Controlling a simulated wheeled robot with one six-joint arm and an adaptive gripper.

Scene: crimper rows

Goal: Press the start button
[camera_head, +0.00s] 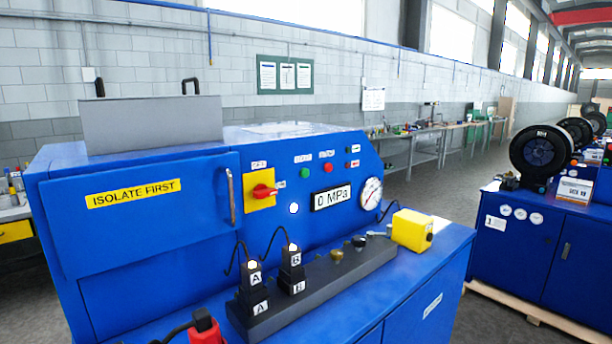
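A blue machine (150,225) fills the left and middle of the view. On its sloped panel are a green round button (305,172) and, to its right, a red round button (328,169). Each has a small white label above it, too small to read with certainty. The green one looks like the start button. Nothing touches or covers either button. My gripper is not in view.
Below the buttons are a red-and-yellow rotary switch (264,191), a lit white lamp (294,208), a "0 MPa" display (332,197) and a gauge (370,194). Black connectors A (254,276) and B (292,257) stand on a dark rail in front. A yellow block (412,230) sits right.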

